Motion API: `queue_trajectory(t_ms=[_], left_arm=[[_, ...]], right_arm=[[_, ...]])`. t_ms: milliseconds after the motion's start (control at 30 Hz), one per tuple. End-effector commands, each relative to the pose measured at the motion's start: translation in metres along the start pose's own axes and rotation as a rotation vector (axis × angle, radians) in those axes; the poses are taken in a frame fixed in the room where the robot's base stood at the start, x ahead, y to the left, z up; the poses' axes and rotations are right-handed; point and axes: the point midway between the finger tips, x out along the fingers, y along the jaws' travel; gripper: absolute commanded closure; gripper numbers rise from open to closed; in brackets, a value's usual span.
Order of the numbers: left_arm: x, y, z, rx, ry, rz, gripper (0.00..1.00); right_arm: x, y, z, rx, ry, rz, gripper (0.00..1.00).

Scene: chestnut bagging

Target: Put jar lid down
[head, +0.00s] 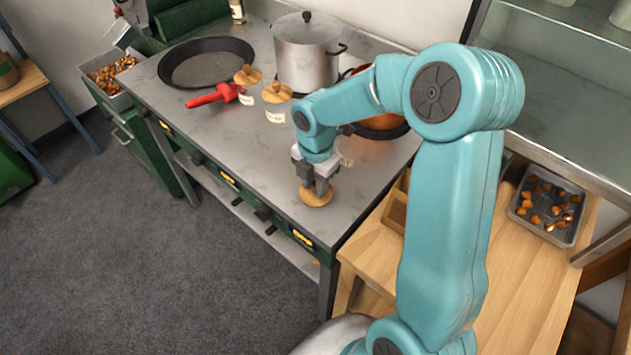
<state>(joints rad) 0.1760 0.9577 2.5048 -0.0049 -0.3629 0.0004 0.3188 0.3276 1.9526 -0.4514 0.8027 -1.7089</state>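My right gripper (316,184) points down over the front part of the grey stove top (222,130). Its fingers are on the top of a round, light wooden jar lid (316,197) and appear closed on its knob, which they hide. The lid is flat, at or just above the surface; I cannot tell whether it touches. Two other wooden lids (248,75) (277,93) sit further back on clear jars with white labels. Another pale label (345,160) shows faintly behind my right arm, its jar mostly hidden. My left gripper is out of view.
A red-handled object (214,96), a dark pan (206,63) and a steel pot (305,50) stand further back. An orange-filled pan (381,121) is partly behind my arm. A chestnut tray (547,207) lies on the wooden table at right. The counter left of the gripper is clear.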

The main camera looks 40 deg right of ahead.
Motion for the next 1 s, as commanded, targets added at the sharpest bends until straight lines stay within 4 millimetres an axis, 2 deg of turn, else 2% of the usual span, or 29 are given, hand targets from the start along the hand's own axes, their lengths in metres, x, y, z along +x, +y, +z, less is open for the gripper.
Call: queue_trajectory(t_ms=[667, 767, 1000], left_arm=[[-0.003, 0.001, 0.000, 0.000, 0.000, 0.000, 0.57], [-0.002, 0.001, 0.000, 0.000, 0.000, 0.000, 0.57], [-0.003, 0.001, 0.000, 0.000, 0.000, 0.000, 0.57]], right_arm=[[-0.003, -0.001, -0.001, -0.001, 0.001, -0.005, 0.50], [-0.013, 0.000, 0.000, -0.001, -0.001, -0.002, 0.50], [-0.068, 0.001, 0.000, 0.000, -0.001, 0.002, 0.50]])
